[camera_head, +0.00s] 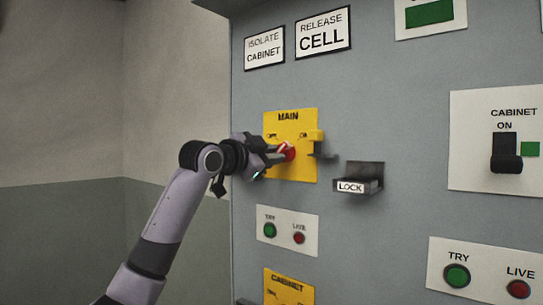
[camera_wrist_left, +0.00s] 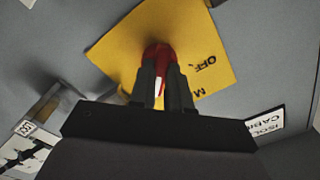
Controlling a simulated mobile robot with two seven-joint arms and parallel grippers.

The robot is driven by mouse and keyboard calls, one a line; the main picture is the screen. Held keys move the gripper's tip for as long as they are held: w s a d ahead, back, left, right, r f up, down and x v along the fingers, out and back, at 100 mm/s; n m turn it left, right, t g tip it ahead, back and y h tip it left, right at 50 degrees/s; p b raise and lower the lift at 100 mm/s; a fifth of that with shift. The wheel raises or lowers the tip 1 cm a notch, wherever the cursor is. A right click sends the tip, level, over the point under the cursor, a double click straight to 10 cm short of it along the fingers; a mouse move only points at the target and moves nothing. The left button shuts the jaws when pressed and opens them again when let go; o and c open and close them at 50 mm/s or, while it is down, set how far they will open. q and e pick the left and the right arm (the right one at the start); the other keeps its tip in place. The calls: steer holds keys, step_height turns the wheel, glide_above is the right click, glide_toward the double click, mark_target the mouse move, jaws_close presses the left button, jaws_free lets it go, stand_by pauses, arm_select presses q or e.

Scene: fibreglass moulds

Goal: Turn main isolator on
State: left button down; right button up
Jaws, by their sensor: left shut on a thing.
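The main isolator is a yellow plate (camera_head: 303,166) marked MAIN on the grey cabinet front, with a red knob (camera_head: 290,152) at its middle. My left gripper (camera_head: 280,154) reaches in from the left and is shut on the red knob. In the left wrist view the two dark fingers (camera_wrist_left: 163,88) close on either side of the red knob (camera_wrist_left: 158,54), in front of the tilted yellow plate (camera_wrist_left: 115,40). The word OFF shows beside the knob there. The knob's exact angle is partly hidden by the fingers. My right gripper is in neither view.
A LOCK block (camera_head: 358,186) juts out right of the plate. A TRY and LIVE lamp panel (camera_head: 287,246) sits below, with another yellow plate (camera_head: 290,284) under it. A CABINET ON switch (camera_head: 506,152) is at the right. The wall at left is bare.

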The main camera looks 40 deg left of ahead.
arm_select(q)
steer(key=c, duration=1.1)
jaws_free()
steer(key=s, duration=0.2)
steer(key=s+b, duration=0.1)
steer(key=s, duration=0.1)
steer(key=s+b, duration=0.1)
steer(key=s, duration=0.2)
steer(key=shift+s+a, duration=0.1)
steer(key=shift+a, duration=0.15)
